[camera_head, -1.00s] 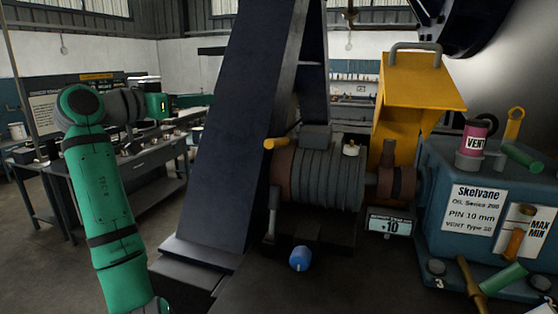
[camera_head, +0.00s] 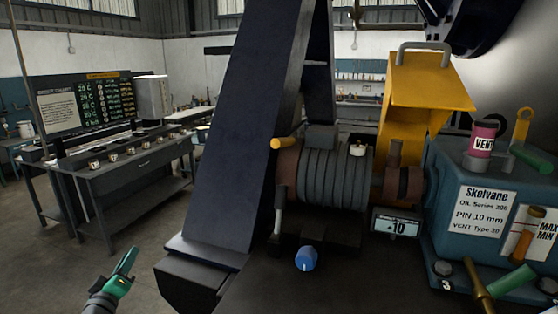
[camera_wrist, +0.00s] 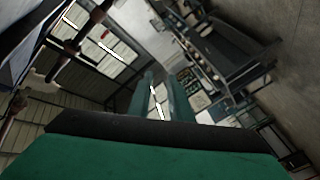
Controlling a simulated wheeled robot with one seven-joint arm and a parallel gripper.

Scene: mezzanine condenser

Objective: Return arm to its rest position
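My gripper (camera_head: 124,266) shows low at the left of the head view, with a small green end and grey wrist at the bottom edge. It is in free air over the floor, left of the dark machine bed. In the wrist view its two green fingers (camera_wrist: 158,100) stand apart with a gap between them and nothing held. Most of my arm is out of the head view.
A grey bench (camera_head: 130,175) with a chart board (camera_head: 85,105) stands at the left. A dark slanted column (camera_head: 238,130) is right of my gripper. A blue knob (camera_head: 306,259), a finned motor (camera_head: 335,175) and a blue Skelvane pump (camera_head: 485,215) are farther right. Floor at lower left is clear.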

